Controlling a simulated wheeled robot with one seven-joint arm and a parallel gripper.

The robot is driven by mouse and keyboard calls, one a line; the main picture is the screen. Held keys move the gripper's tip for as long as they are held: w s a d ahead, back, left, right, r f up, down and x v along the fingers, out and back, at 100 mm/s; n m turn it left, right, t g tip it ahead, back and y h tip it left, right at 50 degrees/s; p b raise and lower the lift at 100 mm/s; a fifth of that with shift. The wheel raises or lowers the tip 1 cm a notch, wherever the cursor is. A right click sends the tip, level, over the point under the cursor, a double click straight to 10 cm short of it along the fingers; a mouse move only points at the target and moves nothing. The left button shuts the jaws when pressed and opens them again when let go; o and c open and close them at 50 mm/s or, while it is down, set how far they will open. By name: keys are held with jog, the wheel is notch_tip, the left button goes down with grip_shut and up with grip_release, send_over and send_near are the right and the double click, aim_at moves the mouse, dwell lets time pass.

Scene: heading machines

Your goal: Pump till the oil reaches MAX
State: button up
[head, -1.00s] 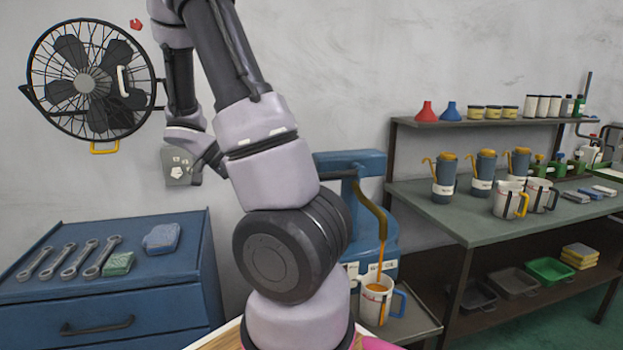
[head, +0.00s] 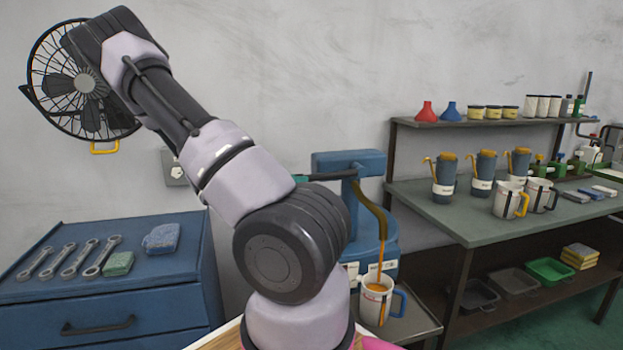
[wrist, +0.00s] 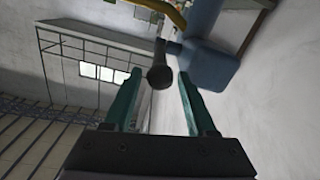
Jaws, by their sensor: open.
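The blue pump (head: 348,162) stands beside the workbench, partly behind my arm. Its dark handle (head: 330,175) sticks out to the left from the pump head. Orange-brown oil (head: 380,262) runs in a stream from the curved spout (head: 369,212) into a white jug (head: 373,306) with a blue handle. The oil level against MAX is too small to read. My gripper is mostly hidden behind my arm in the head view. In the wrist view my gripper (wrist: 160,74) is open, its teal fingers on either side of the handle's dark round end (wrist: 160,78). Contact cannot be told.
A blue drawer cabinet (head: 100,290) with wrenches and cloths stands at left. A fan (head: 88,85) and a grey wall box (head: 173,168) are on the wall. The green-topped workbench (head: 470,220) at right holds oil cans and two more jugs.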

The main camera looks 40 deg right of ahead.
aim_at(311, 177)
jog(key=shift+x, duration=2.4)
grip_shut()
